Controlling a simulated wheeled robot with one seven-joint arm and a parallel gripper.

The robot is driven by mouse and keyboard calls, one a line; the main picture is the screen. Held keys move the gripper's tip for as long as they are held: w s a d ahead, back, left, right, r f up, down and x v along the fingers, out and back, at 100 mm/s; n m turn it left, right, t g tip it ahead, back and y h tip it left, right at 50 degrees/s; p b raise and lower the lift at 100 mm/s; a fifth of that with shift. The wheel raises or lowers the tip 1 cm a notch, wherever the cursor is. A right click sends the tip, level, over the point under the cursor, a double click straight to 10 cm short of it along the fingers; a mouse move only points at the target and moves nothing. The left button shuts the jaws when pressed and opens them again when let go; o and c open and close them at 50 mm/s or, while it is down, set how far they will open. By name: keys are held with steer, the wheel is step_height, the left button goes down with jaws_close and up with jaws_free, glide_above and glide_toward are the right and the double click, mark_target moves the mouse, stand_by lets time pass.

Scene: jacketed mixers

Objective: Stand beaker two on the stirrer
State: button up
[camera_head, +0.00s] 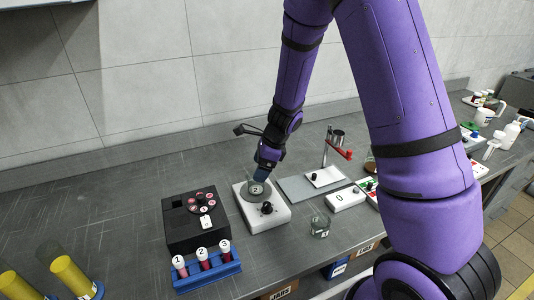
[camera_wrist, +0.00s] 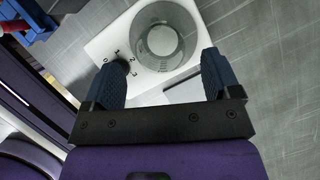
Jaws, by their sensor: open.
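The stirrer (camera_head: 272,219) is a white box with a round plate and a black knob, on the grey bench. In the wrist view the stirrer (camera_wrist: 107,45) shows dial numbers by its knob. A clear glass beaker (camera_head: 257,188) with a small label stands upright on the round plate; its label is too small to read surely. The wrist view shows this beaker (camera_wrist: 165,38) from above, over the plate. My gripper (camera_head: 264,168) is open beside the beaker. In the wrist view my gripper (camera_wrist: 162,62) has its fingers apart, with the beaker just beyond the fingertips.
A second glass beaker (camera_head: 320,228) stands on the bench right of the stirrer. A black device (camera_head: 188,232) and a blue rack (camera_head: 208,270) with numbered tubes stand to the left. A stand with a red clamp (camera_head: 340,152) and a white scale (camera_head: 345,199) are to the right.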

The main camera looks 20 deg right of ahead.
steer(key=s+d+r+n, duration=0.1)
steer(key=s+r+n, duration=0.3)
steer(key=r, duration=0.4)
steer(key=s+r+n+t, duration=0.1)
steer(key=s+r+n, duration=0.3)
steer(key=r, duration=0.3)
steer(key=s+d+r+n, duration=0.1)
steer(key=s+r+n, duration=0.2)
steer(key=s+r, duration=0.35)
steer(key=s+d+r+n+t+h, duration=0.1)
steer(key=s+r+n+h, duration=0.1)
steer(key=s+r+n, duration=0.2)
steer(key=s+d+r+n+t+h, duration=0.1)
steer(key=s+r+n, duration=0.4)
steer(key=s, duration=0.5)
steer(key=shift+d+n+t+h, duration=0.3)
steer(key=shift+d+n+h, duration=0.3)
steer(key=shift+n, duration=0.6)
steer(key=shift+s+d, duration=0.1)
